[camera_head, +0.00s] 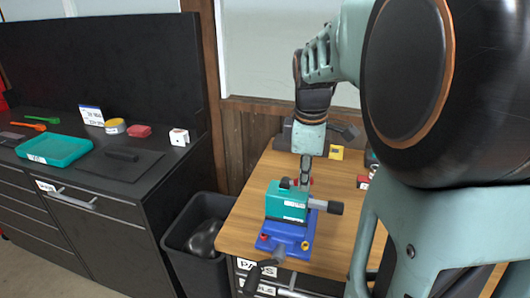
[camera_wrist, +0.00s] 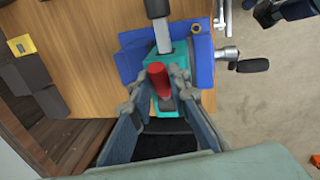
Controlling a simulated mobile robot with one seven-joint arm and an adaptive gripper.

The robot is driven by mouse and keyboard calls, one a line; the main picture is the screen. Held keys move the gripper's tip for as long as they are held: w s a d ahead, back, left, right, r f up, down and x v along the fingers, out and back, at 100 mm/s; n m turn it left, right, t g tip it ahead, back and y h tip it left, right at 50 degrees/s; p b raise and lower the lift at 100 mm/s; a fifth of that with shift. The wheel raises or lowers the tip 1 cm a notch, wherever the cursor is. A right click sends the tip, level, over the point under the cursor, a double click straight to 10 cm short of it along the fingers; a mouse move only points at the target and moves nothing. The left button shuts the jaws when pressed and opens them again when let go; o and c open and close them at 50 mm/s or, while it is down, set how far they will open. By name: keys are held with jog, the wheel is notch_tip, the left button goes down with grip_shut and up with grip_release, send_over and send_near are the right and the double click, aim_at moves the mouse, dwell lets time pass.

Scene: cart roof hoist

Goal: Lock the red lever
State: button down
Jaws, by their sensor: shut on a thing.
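A teal clamp-like device (camera_head: 286,204) sits on a blue base (camera_head: 287,236) at the front of the wooden table; the teal body also shows in the wrist view (camera_wrist: 181,50). A red lever (camera_wrist: 157,76) stands up from the device, between my gripper's two fingers (camera_wrist: 158,84). My gripper is shut on the red lever. In the head view my gripper (camera_head: 305,170) points down just behind and above the teal body, and the red lever is mostly hidden there. A grey bar with a black grip (camera_wrist: 157,8) lies across the device.
A crank with a black handle (camera_wrist: 250,66) juts out beside the blue base. A black bin (camera_head: 199,238) stands left of the wooden table (camera_head: 243,220). A dark workbench with a teal tray (camera_head: 54,150) is farther left. A yellow block (camera_head: 336,153) lies at the table's back.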

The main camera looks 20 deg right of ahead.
jog(key=shift+s+d+f+t+y+b, duration=0.1)
jog(key=shift+d+f+t+y+b, duration=0.1)
jog(key=shift+f+t+y+b, duration=0.45)
jog(key=shift+s+r+y+b, duration=0.15)
jog(key=shift+y+b, duration=0.1)
jog(key=shift+b, duration=0.55)
jog(key=c, duration=1.8)
grip_release()
jog(key=shift+r, duration=0.1)
notch_tip(320, 180, up, 10)
jog(key=shift+f, duration=0.1)
